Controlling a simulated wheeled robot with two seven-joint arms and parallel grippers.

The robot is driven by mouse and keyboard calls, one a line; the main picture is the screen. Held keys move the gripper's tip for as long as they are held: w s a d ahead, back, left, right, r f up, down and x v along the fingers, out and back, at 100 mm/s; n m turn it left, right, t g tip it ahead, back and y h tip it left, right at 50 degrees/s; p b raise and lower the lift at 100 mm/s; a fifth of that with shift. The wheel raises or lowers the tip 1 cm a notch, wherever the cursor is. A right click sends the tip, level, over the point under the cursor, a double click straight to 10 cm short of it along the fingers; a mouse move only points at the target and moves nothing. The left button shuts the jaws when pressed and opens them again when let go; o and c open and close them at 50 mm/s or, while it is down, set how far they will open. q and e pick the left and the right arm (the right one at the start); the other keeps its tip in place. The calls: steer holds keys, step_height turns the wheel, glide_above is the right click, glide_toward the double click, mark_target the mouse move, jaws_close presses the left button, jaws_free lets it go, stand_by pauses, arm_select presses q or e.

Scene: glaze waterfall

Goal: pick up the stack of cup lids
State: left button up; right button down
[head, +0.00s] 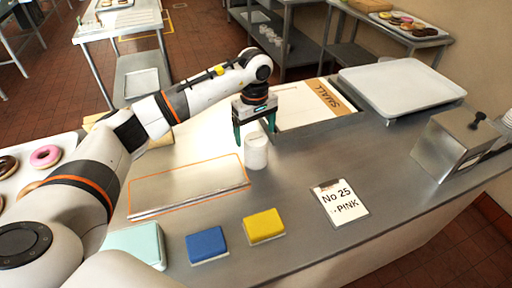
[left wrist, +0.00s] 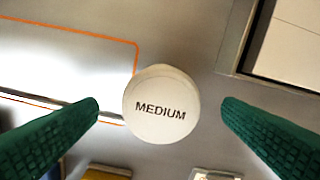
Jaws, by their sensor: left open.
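The stack of cup lids (head: 256,152) is a white upright cylinder on the steel counter. In the left wrist view its round top (left wrist: 161,106) reads "MEDIUM". My left gripper (head: 255,142) points down over the stack with its green fingers open. One finger stands to each side of the stack, and the wrist view shows a gap between each finger and the lids. The stack stands free on the counter, not held. My right gripper is not in view.
An orange-outlined steel plate (head: 190,187) lies left of the stack. A recess marked "SMALL" (head: 300,105) is behind it. Blue (head: 207,244) and yellow (head: 264,226) blocks and a "No 25 PINK" card (head: 340,202) lie in front. A white tray (head: 400,86) and steel box (head: 452,143) stand right.

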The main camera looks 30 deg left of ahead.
mark_target(256, 139)
arm_select(q)
step_height(256, 139, down, 4)
steer(key=shift+d+r+p, duration=0.15)
steer(key=shift+r+p, duration=0.05)
steer(key=shift+p, duration=0.6)
steer(key=shift+f, duration=0.35)
steer(key=shift+c, duration=0.3)
steer(key=c, duration=1)
